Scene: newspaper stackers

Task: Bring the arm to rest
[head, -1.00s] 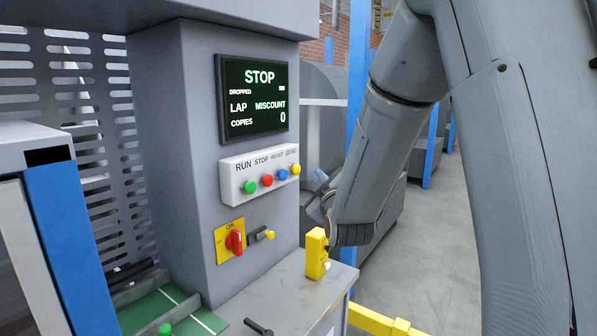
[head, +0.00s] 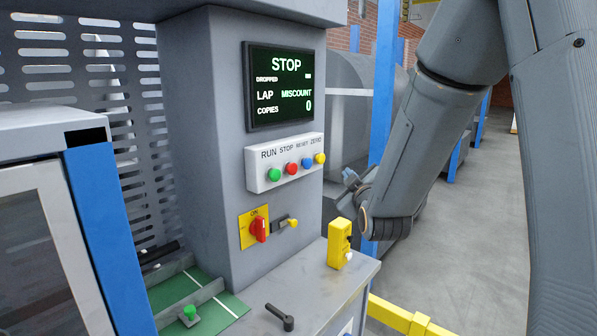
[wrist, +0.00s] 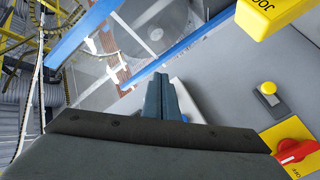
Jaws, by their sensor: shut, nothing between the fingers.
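My gripper (head: 352,180) is in the head view at the end of my bent arm, to the right of the grey control column. It appears just right of the button box (head: 285,163) and above the yellow box (head: 340,244) on the ledge; the exact gap cannot be told. In the wrist view its blue-grey fingers (wrist: 163,98) are together, with nothing seen between them. The yellow box marked JOG (wrist: 272,16) is at the top right there. The red rotary knob (wrist: 297,151) is at the lower right.
The screen (head: 278,86) reads STOP and MISCOUNT. A black lever (head: 281,317) stands on the ledge. A blue post (head: 385,85) rises behind my arm, and a yellow rail (head: 400,316) runs low at the right. Open floor (head: 490,215) lies beyond.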

